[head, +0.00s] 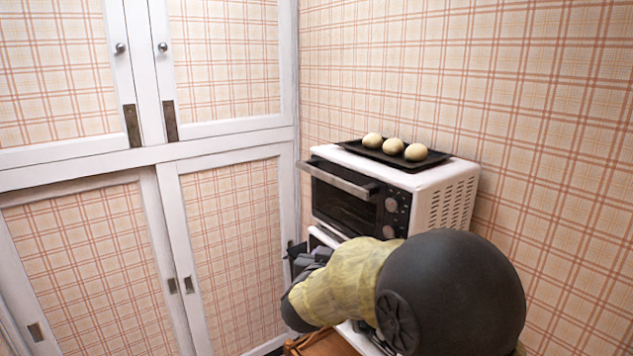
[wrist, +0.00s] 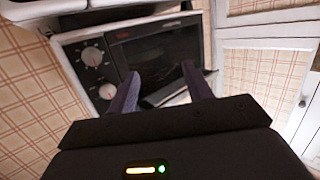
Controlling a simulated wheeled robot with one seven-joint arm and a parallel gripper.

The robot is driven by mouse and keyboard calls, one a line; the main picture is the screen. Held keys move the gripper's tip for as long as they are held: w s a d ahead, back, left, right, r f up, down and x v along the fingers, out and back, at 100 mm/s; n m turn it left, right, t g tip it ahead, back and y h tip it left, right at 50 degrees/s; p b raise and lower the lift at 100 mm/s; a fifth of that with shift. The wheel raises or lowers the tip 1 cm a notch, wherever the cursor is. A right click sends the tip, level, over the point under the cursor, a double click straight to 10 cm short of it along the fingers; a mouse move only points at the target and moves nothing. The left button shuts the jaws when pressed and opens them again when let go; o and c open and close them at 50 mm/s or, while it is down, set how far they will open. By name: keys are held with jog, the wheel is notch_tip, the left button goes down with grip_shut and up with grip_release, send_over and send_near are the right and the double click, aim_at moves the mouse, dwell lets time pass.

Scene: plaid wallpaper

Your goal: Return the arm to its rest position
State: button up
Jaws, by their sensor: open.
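My arm reaches in from the lower right of the head view, in front of a white toaster oven. In the head view the gripper (head: 300,258) is small, dark and partly hidden by my arm. The fingers point toward an oven front with a dark glass door (wrist: 150,60) and two knobs (wrist: 92,57). I cannot tell if the fingertips touch it.
The upper toaster oven (head: 440,195) has a shut door and a black tray (head: 350,146) on top with three round pale buns (head: 393,146). A second appliance sits below it, mostly hidden by my arm. White-framed cupboards (head: 150,155) stand at left; a plaid wall is behind.

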jog(key=s+d+f+n+g+y, duration=0.1)
jog(key=s+d+f+g, duration=0.3)
jog(key=s+f, duration=0.2)
jog(key=s+d+f+n+g+y, duration=0.1)
jog(key=s+d+f+g, duration=0.3)
jog(key=s, duration=0.7)
jog(key=s+d+f+g+y, duration=0.2)
jog(key=s+d+f+g, duration=0.2)
jog(key=s+f, duration=0.3)
jog(key=shift+s+f+n+g+b, duration=0.35)
jog(key=shift+s+n+g+b, duration=0.1)
jog(key=shift+s, duration=0.55)
